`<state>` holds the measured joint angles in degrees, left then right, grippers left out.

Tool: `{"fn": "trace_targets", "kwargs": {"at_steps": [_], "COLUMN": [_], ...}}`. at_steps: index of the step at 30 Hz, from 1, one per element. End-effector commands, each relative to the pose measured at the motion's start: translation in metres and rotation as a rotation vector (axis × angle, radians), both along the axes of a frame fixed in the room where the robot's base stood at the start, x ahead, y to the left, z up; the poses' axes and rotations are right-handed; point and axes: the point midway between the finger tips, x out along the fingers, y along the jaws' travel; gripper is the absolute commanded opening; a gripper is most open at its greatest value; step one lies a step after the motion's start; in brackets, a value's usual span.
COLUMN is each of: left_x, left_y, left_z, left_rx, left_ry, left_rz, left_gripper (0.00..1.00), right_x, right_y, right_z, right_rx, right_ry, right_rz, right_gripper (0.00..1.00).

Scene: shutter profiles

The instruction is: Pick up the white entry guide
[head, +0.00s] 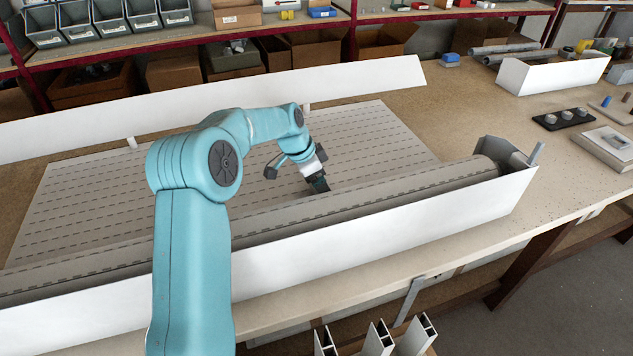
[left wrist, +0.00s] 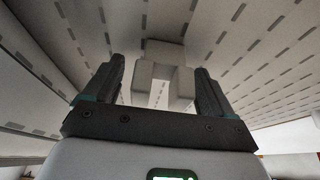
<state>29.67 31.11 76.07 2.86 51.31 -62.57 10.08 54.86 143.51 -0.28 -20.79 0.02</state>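My left gripper (head: 318,185) is low over the slatted shutter curtain (head: 385,135), just behind its rolled part, in the head view. In the left wrist view the two dark fingers of my left gripper (left wrist: 160,85) stand apart. A small white blocky piece with a notch, which looks like the white entry guide (left wrist: 160,70), shows between and beyond the fingers, in front of the slats. A narrow gap shows at its left side; whether the right finger touches it I cannot tell. In the head view I cannot make this piece out at the gripper. My right gripper is not in view.
A long white box profile (head: 400,225) lies along the front edge with the curtain roll (head: 380,195) behind it. A long white rail (head: 230,95) is at the back, with small white pegs (head: 131,142) by it. A black tray (head: 565,119) stands at right.

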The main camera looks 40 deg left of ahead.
Motion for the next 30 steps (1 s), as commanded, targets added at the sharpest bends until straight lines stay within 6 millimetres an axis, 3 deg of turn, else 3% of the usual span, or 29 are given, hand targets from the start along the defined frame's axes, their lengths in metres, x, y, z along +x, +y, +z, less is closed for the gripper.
{"fn": "trace_targets", "kwargs": {"at_steps": [1, 5, 14, 20, 26, 30], "left_x": [0.0, 0.0, 0.0, 0.0, 0.0, 0.001], "left_y": [0.0, 0.0, 0.0, 0.0, 0.001, 0.0], "left_z": [0.0, 0.0, 0.001, 0.017, 0.065, 0.112], "left_rx": [0.0, 0.0, 0.0, 0.003, 0.004, 0.003], "left_ry": [0.0, 0.0, 0.0, -0.003, -0.007, -0.006], "left_rz": [0.0, 0.0, 0.0, -0.001, 0.0, -0.001], "left_gripper": [0.72, 0.31, 0.3, 0.3, 0.3, 0.3], "right_x": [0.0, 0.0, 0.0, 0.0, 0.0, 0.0], "right_y": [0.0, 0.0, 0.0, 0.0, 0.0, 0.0], "right_z": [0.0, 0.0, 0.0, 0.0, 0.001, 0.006], "right_rx": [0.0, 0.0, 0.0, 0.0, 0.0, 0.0], "right_ry": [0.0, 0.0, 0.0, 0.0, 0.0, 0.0], "right_rz": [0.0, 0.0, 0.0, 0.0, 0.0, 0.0], "right_gripper": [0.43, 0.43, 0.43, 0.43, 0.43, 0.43]}}
